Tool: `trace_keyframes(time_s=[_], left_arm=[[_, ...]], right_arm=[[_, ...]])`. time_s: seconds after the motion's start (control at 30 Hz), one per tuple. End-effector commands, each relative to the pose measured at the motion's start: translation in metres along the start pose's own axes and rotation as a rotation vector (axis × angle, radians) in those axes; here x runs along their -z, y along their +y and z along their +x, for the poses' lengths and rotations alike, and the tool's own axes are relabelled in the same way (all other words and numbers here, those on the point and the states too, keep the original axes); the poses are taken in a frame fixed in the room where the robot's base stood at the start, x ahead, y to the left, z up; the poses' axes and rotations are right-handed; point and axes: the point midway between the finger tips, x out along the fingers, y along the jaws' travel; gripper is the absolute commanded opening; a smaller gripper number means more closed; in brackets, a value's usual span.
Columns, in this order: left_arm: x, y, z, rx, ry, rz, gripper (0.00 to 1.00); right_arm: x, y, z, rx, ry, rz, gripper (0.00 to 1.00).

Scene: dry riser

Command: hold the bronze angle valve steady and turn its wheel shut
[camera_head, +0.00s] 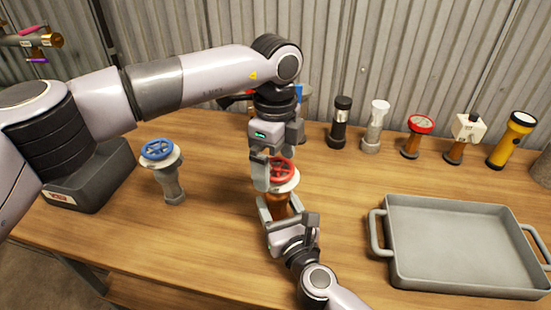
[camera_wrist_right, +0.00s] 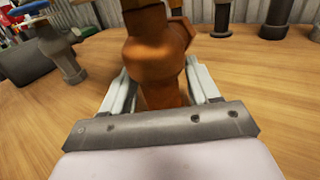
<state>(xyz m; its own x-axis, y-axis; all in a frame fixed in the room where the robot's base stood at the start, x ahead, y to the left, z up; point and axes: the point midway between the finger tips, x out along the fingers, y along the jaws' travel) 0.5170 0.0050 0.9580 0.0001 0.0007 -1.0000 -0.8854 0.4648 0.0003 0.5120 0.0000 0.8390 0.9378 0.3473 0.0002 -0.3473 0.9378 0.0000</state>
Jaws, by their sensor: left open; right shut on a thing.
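The bronze angle valve (camera_head: 281,205) stands upright on the wooden table, with a pale collar and a red wheel (camera_head: 284,167) on top. My right gripper (camera_head: 287,212) is shut on its bronze body, coming in low from the front. The right wrist view shows the bronze body (camera_wrist_right: 155,62) between its two pale fingers; the wheel is out of that picture. My left gripper (camera_head: 276,168) points down from above at the red wheel with its jaws open. One finger hangs at the wheel's left side; the other is hard to see. I cannot tell whether it touches the wheel.
A grey valve with a blue wheel (camera_head: 161,151) stands to the left. A grey tray (camera_head: 452,284) with handles lies at the right. Several fittings and a yellow torch (camera_head: 511,139) line the back. Bare table lies left of my right gripper.

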Motion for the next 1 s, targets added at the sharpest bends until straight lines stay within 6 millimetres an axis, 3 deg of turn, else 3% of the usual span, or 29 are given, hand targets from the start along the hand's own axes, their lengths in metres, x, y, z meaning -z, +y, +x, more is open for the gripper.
trace_keyframes(time_s=[0.1, 0.27, 0.67, 1.0], left_arm=[[-0.0001, 0.0001, -0.0001, 0.000, 0.000, 0.000, 0.94], [-0.0001, 0.0001, -0.0003, -0.001, 0.000, 0.000, 0.42], [0.0003, 0.0000, -0.0008, -0.001, 0.001, 0.054, 0.41], [0.0010, -0.0010, -0.0012, -0.001, 0.001, 0.301, 0.41]], right_arm=[[0.0002, -0.0005, 0.0001, 0.001, 0.000, 0.000, 0.07], [0.0001, -0.0005, 0.0001, 0.001, 0.000, 0.000, 0.07], [0.0002, -0.0007, 0.0002, 0.002, 0.000, 0.000, 0.07], [0.0003, -0.0010, 0.0002, 0.002, 0.001, 0.000, 0.07]])
